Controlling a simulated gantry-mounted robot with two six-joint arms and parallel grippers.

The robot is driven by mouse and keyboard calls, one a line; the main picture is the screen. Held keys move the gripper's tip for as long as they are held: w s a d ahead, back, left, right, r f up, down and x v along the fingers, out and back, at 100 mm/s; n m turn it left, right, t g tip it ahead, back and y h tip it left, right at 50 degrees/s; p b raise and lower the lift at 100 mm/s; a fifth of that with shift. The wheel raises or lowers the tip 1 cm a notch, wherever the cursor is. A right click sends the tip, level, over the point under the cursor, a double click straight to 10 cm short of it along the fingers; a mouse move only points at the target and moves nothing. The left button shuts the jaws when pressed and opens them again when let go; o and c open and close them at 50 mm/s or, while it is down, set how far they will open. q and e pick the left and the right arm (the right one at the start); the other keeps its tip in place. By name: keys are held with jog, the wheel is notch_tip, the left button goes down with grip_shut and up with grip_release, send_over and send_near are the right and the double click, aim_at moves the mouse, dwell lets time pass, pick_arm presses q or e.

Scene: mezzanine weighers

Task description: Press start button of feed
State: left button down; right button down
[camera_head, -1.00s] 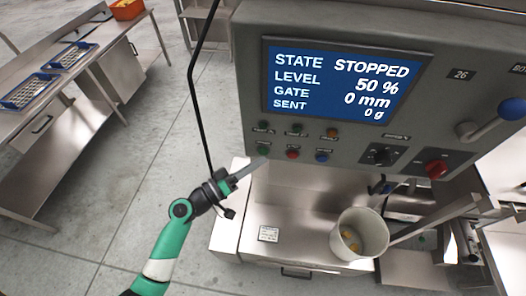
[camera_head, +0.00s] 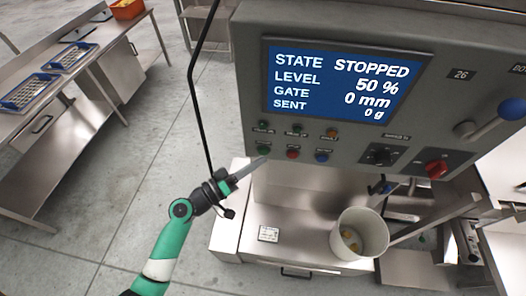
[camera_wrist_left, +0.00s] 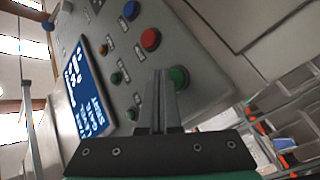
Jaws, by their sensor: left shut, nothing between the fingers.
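The feed control panel (camera_head: 400,116) carries a blue screen (camera_head: 340,84) reading STATE STOPPED, LEVEL 50 %, GATE 0 mm, SENT 0 g. Below it is a row with a green button (camera_head: 263,149), a red button (camera_head: 292,154) and a blue button (camera_head: 321,157). Their labels are too small to read. My left gripper (camera_head: 263,161) is shut and empty, its tips just below the green button. In the left wrist view the fingertips (camera_wrist_left: 163,76) partly overlap the green button (camera_wrist_left: 180,77); I cannot tell whether they touch it. My right gripper is not in view.
Small green and orange lamps sit above the buttons. A dark selector (camera_head: 380,156), a red knob (camera_head: 437,168) and a blue-knobbed lever (camera_head: 511,109) are to the right. A bucket (camera_head: 372,222) stands below on a steel surface.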

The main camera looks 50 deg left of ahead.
pick_arm(q)
jog(key=shift+w+a, duration=0.1)
jog(key=shift+w+a, duration=0.2)
jog(key=shift+w, duration=0.05)
jog(key=shift+w+a+b, duration=0.25)
jog(key=shift+w+b, duration=0.05)
jog(key=shift+b, duration=0.2)
dwell(0.6)
jog(key=shift+s+d, duration=0.55)
jog(key=shift+s, duration=0.1)
jog(key=s+d, duration=0.1)
jog(key=s, duration=0.1)
jog(key=s+d, duration=0.2)
dwell(0.6)
dwell(0.6)
